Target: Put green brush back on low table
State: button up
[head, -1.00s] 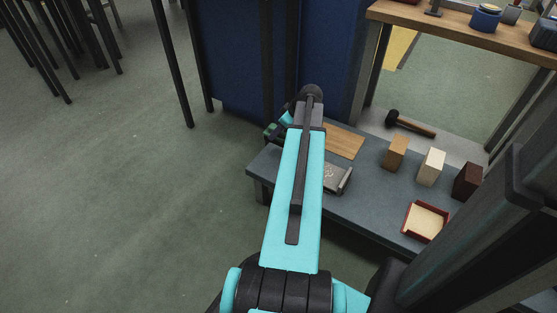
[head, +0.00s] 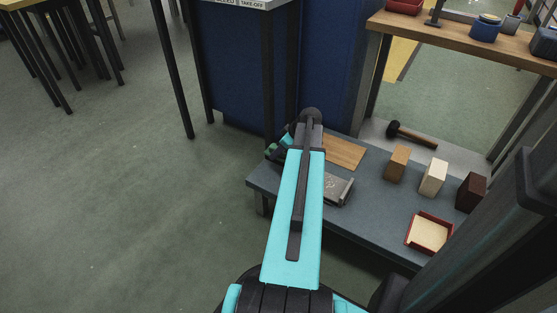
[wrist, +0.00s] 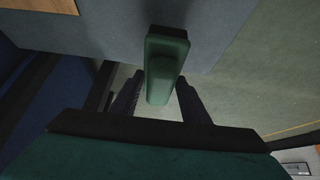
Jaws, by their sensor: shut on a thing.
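The green brush (wrist: 166,62) is held between the two dark fingers of my gripper (wrist: 160,92) in the wrist view. Its far end overlaps the grey-blue top of the low table (wrist: 110,30); I cannot tell whether it touches the top. Its near end shows against the floor, beyond the table edge. In the head view the low table (head: 385,222) stands right of centre. There my arm hides most of the gripper, which is at the table's left end. A small dark green part of the brush (head: 271,152) shows beside the arm.
The low table carries a wooden board (head: 345,152), a grey metal piece (head: 338,188), several blocks including a tan one (head: 397,163), and a red tray (head: 411,235). A black mallet (head: 412,134) lies behind. A blue panel (head: 240,70) stands behind; open floor lies left.

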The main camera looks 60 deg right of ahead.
aim_at(279, 159)
jog(key=shift+f+b, duration=0.95)
jog(key=shift+f, duration=1.5)
jog(key=shift+f, duration=0.15)
jog(key=o, duration=1.4)
jog(key=p+v, duration=0.4)
jog(key=v, duration=0.8)
jog(key=shift+p, duration=0.3)
